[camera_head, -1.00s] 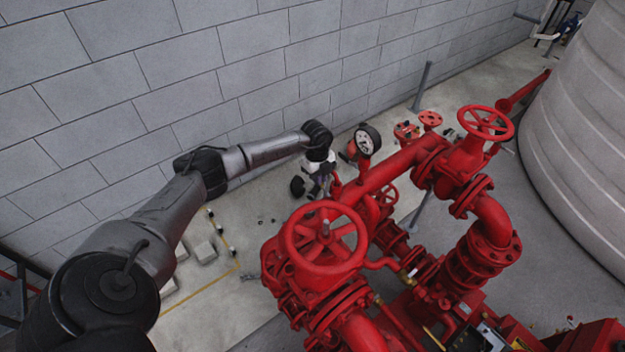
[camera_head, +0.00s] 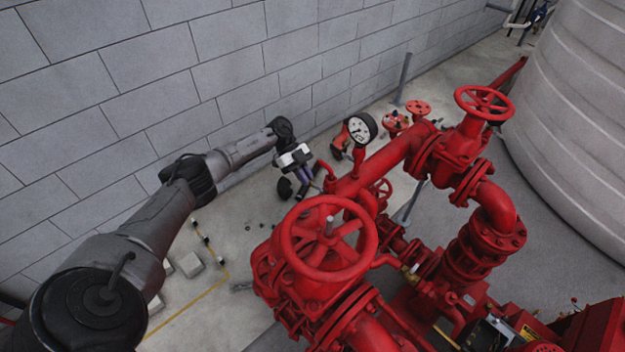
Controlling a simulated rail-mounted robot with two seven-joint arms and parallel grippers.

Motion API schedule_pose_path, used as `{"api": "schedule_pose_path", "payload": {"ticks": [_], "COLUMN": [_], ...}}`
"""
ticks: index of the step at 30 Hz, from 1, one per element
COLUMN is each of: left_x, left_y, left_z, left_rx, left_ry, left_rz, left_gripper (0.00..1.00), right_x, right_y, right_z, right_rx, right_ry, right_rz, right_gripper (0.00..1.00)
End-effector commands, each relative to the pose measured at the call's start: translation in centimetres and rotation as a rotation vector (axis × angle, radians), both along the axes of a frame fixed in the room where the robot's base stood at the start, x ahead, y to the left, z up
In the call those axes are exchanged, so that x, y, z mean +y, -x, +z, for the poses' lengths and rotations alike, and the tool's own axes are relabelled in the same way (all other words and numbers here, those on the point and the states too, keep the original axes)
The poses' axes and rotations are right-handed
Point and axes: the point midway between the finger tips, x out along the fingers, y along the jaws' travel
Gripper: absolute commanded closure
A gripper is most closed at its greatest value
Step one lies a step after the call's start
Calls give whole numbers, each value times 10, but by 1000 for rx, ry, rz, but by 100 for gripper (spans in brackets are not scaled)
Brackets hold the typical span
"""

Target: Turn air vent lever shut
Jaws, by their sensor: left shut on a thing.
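My left arm reaches in from the left along the wall, and my left gripper (camera_head: 314,186) is at the far side of the red pump pipework (camera_head: 385,172). The gripper points down and to the right, beside a short curved red pipe (camera_head: 326,167) on the main pipe. It is shut on a small part there, at the place of the air vent lever. The lever itself is hidden or too small to make out, so its angle cannot be told. My right gripper is not in view.
A white-faced pressure gauge (camera_head: 360,128) stands just right of the gripper. A large red handwheel (camera_head: 328,238) is in front, and another handwheel (camera_head: 484,104) is farther right. A grey block wall (camera_head: 150,85) runs behind my arm.

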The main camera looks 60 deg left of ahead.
Motion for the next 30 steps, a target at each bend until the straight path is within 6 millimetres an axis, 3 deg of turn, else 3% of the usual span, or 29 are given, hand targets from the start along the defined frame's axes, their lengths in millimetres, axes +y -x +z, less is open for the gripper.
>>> {"api": "schedule_pose_path", "payload": {"ticks": [6, 22, 23, 30], "left_x": [6, 7, 7, 7], "left_y": [5, 7, 7, 7], "left_z": [-6, -6, -6, -6], "left_rx": [-9, -11, -11, -10], "left_ry": [59, 79, 79, 78], "left_rz": [11, 15, 15, 14], "left_gripper": [100, 100, 91, 68], "right_x": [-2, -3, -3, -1], "right_y": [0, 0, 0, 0], "right_z": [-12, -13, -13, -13], "right_rx": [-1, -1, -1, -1], "right_ry": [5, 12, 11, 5], "right_rz": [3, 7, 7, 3], "right_gripper": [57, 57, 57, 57]}}
